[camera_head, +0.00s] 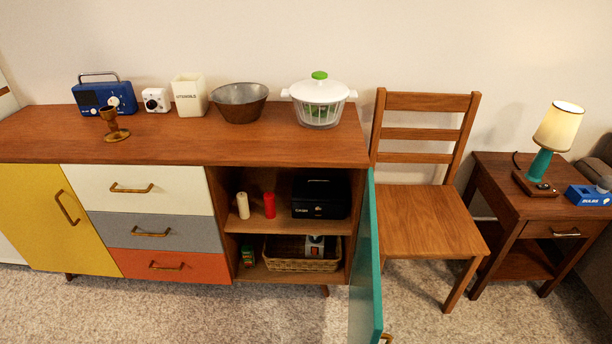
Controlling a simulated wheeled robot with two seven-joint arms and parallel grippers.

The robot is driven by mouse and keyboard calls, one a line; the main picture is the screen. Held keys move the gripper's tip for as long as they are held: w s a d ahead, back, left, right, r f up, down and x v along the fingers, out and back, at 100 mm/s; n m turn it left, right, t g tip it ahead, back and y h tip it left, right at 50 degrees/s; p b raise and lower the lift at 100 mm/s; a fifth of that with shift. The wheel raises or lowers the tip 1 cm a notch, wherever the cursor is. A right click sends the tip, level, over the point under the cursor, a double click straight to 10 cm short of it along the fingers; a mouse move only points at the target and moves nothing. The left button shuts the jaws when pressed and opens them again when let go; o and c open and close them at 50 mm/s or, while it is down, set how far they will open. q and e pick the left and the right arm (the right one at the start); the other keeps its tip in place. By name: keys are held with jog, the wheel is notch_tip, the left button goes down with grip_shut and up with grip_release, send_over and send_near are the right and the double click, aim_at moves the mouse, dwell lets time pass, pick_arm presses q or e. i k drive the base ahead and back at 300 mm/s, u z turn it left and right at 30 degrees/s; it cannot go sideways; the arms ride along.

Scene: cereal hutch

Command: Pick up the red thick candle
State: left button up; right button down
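The red candle (269,205) stands upright on the upper shelf inside the open right compartment of the wooden sideboard (180,150). A cream candle (243,205) stands just left of it, with a small gap between them. A black box (320,199) sits to its right on the same shelf. Neither of my grippers shows in the head view.
The teal door (366,265) stands open, sticking out on the compartment's right side. A wicker basket (300,253) fills much of the lower shelf. A wooden chair (425,220) stands right of the door. The carpet (200,315) in front is clear.

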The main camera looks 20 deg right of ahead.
aim_at(269, 200)
jog(key=u, duration=1.65)
jog(key=k, duration=1.2)
jog(key=z, duration=1.75)
jog(key=i, duration=1)
jog(key=u, duration=0.05)
